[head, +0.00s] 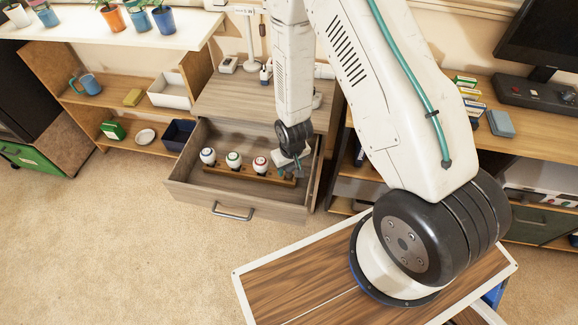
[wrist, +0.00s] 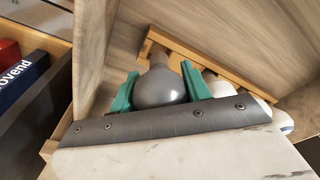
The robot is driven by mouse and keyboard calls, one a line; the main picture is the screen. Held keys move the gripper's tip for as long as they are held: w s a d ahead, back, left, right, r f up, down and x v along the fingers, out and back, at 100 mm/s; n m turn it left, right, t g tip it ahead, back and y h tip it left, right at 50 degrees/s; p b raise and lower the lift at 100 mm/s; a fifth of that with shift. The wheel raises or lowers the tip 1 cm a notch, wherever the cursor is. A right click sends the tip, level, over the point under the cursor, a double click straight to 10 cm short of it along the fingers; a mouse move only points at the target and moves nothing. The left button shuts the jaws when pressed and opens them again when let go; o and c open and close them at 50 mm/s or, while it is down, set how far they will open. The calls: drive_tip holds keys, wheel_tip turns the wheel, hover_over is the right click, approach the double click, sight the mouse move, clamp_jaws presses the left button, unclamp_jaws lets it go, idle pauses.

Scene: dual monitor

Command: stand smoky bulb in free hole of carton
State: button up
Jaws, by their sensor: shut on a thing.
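The smoky bulb (wrist: 161,89) is a grey, glossy globe in the wrist view. My gripper (wrist: 160,80) is shut on it, with a green finger on either side. Its narrow neck points away from the camera, over the end of the wooden carton (wrist: 208,61); I cannot tell whether it is inside a hole. In the head view, the carton (head: 247,175) lies in the open drawer and holds three white bulbs (head: 234,160) with coloured marks, standing in a row. My gripper (head: 294,171) is at the carton's right end there, and the smoky bulb cannot be made out.
The drawer's walls (head: 316,172) stand close around the carton; its right wall is near my gripper. A shelf (head: 75,97) with a mug and boxes is at left, and a desk (head: 540,127) with a monitor at right. Carpet (head: 110,230) is open in front.

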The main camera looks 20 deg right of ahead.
drive_tip(key=shift+f, duration=1.7)
drive_tip(key=o, duration=1)
drive_tip(key=shift+o, duration=0.2)
drive_tip(key=shift+r, duration=0.15)
drive_tip(key=shift+s+r, duration=0.15)
drive_tip(key=shift+r, duration=1.1)
drive_tip(key=shift+s+r, duration=0.2)
drive_tip(key=shift+r, duration=1.05)
drive_tip(key=shift+s+r, duration=0.15)
drive_tip(key=shift+r, duration=1.1)
drive_tip(key=shift+r, duration=0.1)
wheel_tip(320, 180, up, 10)
drive_tip(key=w, duration=0.2)
wheel_tip(320, 180, up, 14)
hover_over(289, 172)
drive_tip(key=d, duration=0.3)
drive_tip(key=s+d+r+m, duration=0.1)
drive_tip(key=s+r, duration=1.7)
drive_tip(key=s, duration=0.2)
drive_tip(key=shift+d+r, duration=0.2)
